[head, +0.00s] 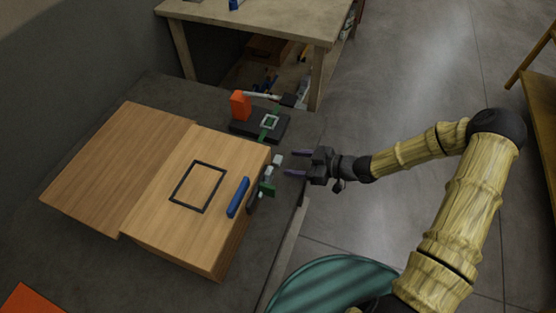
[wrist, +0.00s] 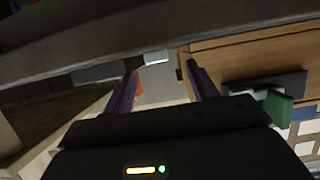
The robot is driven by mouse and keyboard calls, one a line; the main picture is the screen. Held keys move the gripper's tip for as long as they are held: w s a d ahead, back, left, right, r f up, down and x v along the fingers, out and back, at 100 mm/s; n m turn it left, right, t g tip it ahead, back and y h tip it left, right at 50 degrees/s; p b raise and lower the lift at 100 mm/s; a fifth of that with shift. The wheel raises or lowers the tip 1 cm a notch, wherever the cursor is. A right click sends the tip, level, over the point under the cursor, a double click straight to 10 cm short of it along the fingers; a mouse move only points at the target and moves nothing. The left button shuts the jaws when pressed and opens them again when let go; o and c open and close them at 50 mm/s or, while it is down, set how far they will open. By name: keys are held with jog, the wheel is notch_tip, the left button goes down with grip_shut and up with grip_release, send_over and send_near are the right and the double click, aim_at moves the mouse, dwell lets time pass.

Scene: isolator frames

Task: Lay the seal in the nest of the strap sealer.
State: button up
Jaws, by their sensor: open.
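The strap sealer (head: 252,124) stands on the dark bench top, beyond the wooden box. It has a black base, an orange block, a lever and a pale square frame (head: 269,122) over a green strap; this frame looks like the nest. A small pale grey piece (head: 278,159), probably the seal, is at the box's right side. A pale piece (wrist: 155,57), likely the same one, shows ahead between the fingertips in the wrist view. My gripper (head: 288,163) is open and empty, just right of that piece, fingers pointing left towards it; it also shows in the wrist view (wrist: 162,68).
A wooden box (head: 160,225) with an open lid (head: 100,165) fills the bench's middle, with a blue bar (head: 238,197) on top. A green piece (head: 267,188) is at its right side. A worktable (head: 265,18) stands behind.

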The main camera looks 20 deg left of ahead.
aim_at(277, 158)
jog(key=x, duration=0.5)
jog(key=shift+w+a+r, duration=0.15)
jog(key=shift+w, duration=0.1)
jog(key=shift+c, duration=0.5)
jog(key=c, duration=1)
jog(key=shift+r, duration=0.1)
jog(key=shift+c, duration=0.2)
notch_tip(277, 158, up, 10)
jog(key=p, duration=0.1)
